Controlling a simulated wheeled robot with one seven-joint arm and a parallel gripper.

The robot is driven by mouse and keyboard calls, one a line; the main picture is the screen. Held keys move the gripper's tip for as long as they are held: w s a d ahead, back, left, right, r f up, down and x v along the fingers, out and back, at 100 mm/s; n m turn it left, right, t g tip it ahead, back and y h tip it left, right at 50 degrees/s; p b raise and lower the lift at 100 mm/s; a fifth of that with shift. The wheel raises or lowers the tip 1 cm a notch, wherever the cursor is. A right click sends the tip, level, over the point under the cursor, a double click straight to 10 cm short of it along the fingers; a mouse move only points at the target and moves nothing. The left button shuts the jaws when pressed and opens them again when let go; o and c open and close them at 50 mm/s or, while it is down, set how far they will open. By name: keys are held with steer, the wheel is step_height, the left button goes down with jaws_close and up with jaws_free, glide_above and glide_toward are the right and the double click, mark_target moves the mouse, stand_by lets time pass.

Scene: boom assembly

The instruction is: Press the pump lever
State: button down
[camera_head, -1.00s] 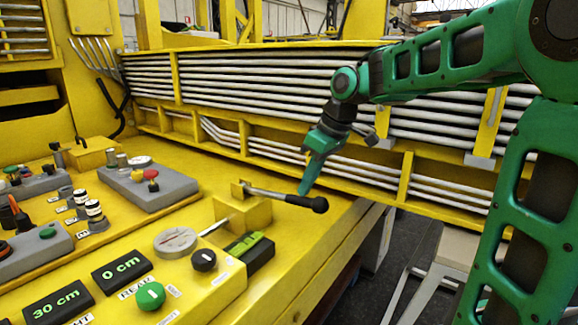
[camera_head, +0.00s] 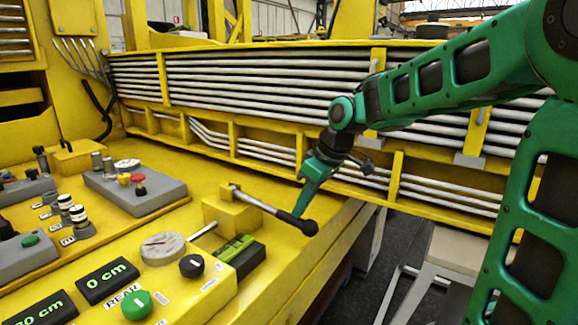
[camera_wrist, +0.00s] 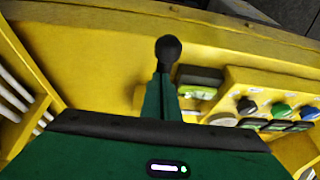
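The pump lever (camera_head: 262,205) is a thin metal rod with a black handle, sticking out to the right from a yellow block (camera_head: 218,213) on the console. In the head view it slopes down toward its black end. My gripper (camera_head: 301,211) points downward with its green fingertips at the black handle, apparently touching it. In the wrist view, my green fingers (camera_wrist: 161,92) are together, with nothing visible between them. The lever's black knob (camera_wrist: 168,48) shows just beyond the tips, and the rest of the lever is hidden behind the fingers.
Left of the lever stand a round gauge (camera_head: 162,248), a black knob (camera_head: 192,265), a green knob (camera_head: 136,305) and a "0 cm" display (camera_head: 107,281). Yellow racks of metal pipes (camera_head: 260,85) run behind.

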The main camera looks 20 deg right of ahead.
steer(key=shift+s+f, duration=0.35)
steer(key=shift+f, duration=0.2)
steer(key=w+v, duration=0.1)
steer(key=v, duration=1.3)
steer(key=shift+d+r, duration=0.2)
steer(key=shift+d, duration=0.2)
steer(key=c, duration=2.5)
jaws_free()
